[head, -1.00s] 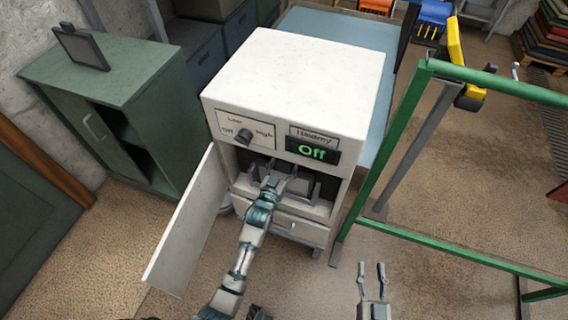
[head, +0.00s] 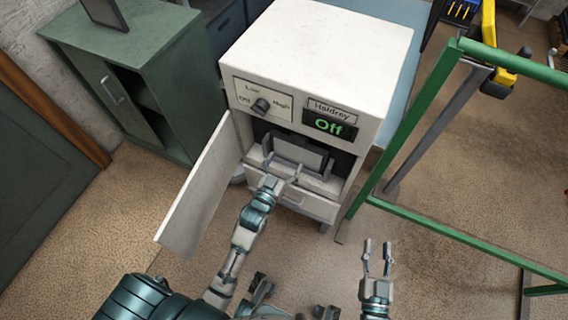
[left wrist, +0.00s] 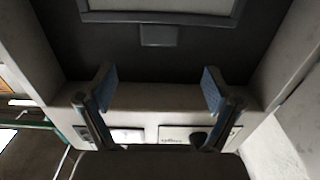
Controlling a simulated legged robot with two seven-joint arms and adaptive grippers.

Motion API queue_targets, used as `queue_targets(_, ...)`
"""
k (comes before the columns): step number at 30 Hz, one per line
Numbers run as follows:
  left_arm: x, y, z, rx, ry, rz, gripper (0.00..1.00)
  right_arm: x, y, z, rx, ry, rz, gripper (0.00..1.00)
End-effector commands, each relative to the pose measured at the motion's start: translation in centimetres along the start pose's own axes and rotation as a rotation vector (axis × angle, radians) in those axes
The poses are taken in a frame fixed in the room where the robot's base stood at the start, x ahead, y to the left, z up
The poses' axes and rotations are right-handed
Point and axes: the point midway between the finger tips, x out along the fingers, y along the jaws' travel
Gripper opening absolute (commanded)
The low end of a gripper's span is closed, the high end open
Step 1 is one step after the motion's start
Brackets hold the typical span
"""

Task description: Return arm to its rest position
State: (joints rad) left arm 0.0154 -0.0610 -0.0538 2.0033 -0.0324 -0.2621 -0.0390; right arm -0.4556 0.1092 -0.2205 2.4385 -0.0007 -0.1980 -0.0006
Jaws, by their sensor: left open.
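The white cabinet (head: 310,50) has a knob (head: 261,106), a display reading "Off" (head: 329,125) and an open front compartment. A dark grey framed panel (head: 299,153) stands in the compartment; part of it also shows in the left wrist view (left wrist: 160,14). My left gripper (head: 281,172) is at the front of the compartment, just before the panel. In the left wrist view its two fingers (left wrist: 155,85) are spread with nothing between them. My right gripper (head: 377,250) is open and empty, above the floor right of the cabinet's front.
The cabinet's white door (head: 197,190) stands open on the left, beside my left arm. A green metal frame (head: 470,236) stands on the right. A dark green cupboard (head: 150,75) is at the back left. Carpet (head: 425,265) lies clear between the posts.

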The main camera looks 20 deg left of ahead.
Motion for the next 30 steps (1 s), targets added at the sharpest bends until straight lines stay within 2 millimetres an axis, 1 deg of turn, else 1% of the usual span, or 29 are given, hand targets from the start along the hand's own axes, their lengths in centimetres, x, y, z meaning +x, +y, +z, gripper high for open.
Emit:
queue_targets(1, -0.5, 0.0, 0.0, 0.000, 0.000, 0.000, 0.90, 0.0, 0.0, 0.0, 0.000, 0.000, 0.000, 0.40)
queue_targets(3, -1.0, 0.0, 0.0, 0.000, -0.001, 0.000, 0.90, 0.0, 0.0, 0.0, 0.000, 0.000, 0.000, 0.40)
queue_targets(9, -1.2, 0.0, -0.1, 0.000, 0.001, 0.000, 0.90, 0.0, 0.0, 0.0, 0.000, 0.000, 0.000, 0.40)
queue_targets(11, -1.5, 0.1, 0.0, 0.001, 0.001, 0.004, 0.90, 0.0, 0.0, 0.0, 0.000, 0.000, 0.000, 0.40)
queue_targets(14, -3.4, 0.7, -0.1, 0.005, 0.001, 0.025, 0.90, 0.0, 0.0, 0.0, 0.000, 0.000, 0.000, 0.40)
queue_targets(17, -6.1, 1.6, -0.6, 0.006, 0.006, 0.060, 0.90, 0.0, 0.0, 0.0, 0.000, 0.000, 0.000, 0.40)
queue_targets(21, -10.1, 3.3, -1.6, -0.004, 0.009, 0.116, 0.90, 0.0, 0.0, 0.0, 0.000, 0.000, 0.000, 0.40)
queue_targets(27, -15.0, 5.3, -3.4, -0.034, 0.012, 0.187, 0.90, 0.1, 0.0, 0.0, 0.000, -0.001, 0.000, 0.40)
queue_targets(29, -16.4, 5.8, -4.0, -0.047, 0.011, 0.207, 0.90, 0.1, 0.0, 0.0, 0.000, -0.001, 0.000, 0.40)
queue_targets(30, -16.4, 6.0, -3.7, -0.045, -0.012, 0.210, 0.90, 0.2, 0.0, 0.6, -0.002, -0.027, 0.001, 0.40)
